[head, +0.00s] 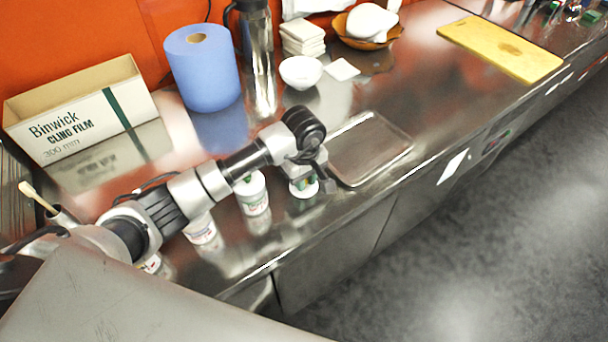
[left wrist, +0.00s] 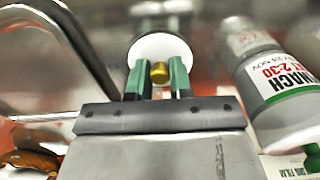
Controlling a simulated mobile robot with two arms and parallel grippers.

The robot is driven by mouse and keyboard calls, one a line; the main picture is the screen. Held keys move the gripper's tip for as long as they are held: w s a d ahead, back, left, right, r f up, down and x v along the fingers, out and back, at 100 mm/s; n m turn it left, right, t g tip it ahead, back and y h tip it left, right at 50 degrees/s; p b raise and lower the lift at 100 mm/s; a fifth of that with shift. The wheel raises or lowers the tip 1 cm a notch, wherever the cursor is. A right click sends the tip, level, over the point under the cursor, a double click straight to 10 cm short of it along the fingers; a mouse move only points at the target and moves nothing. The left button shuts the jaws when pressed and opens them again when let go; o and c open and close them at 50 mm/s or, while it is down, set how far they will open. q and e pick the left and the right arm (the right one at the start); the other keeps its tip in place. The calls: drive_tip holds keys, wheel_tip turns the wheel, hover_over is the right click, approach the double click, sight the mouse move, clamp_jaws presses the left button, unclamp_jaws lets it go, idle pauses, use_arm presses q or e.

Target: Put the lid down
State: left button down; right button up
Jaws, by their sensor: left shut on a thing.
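My left gripper (head: 303,182) is over the steel counter, just left of the shallow metal tray (head: 372,148). In the left wrist view its green fingers (left wrist: 159,74) are shut on the small brass knob (left wrist: 159,70) of a round white lid (left wrist: 147,47). The lid shows in the head view as a small white disc (head: 304,192) under the gripper. I cannot tell whether it touches anything below. A white labelled tub (head: 254,196) stands left of the gripper, and another tub (head: 200,230) stands nearer. My right gripper is out of view.
A blue paper roll (head: 203,68), a cling film box (head: 85,110), a steel flask (head: 258,55) and a white bowl (head: 300,72) stand along the back. A yellow board (head: 500,48) lies far right. The tray is empty. The counter's front edge is close to the gripper.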

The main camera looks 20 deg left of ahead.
use_arm(q)
drive_tip(key=shift+f, duration=0.1)
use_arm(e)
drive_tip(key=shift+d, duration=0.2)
use_arm(q)
drive_tip(key=shift+f, duration=0.15)
drive_tip(key=c, duration=1)
unclamp_jaws()
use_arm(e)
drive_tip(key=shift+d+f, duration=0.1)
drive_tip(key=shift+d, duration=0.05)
use_arm(q)
drive_tip(key=shift+r, duration=0.3)
wheel_tip(320, 180, up, 12)
drive_tip(key=b, duration=0.3)
drive_tip(key=shift+f, duration=0.1)
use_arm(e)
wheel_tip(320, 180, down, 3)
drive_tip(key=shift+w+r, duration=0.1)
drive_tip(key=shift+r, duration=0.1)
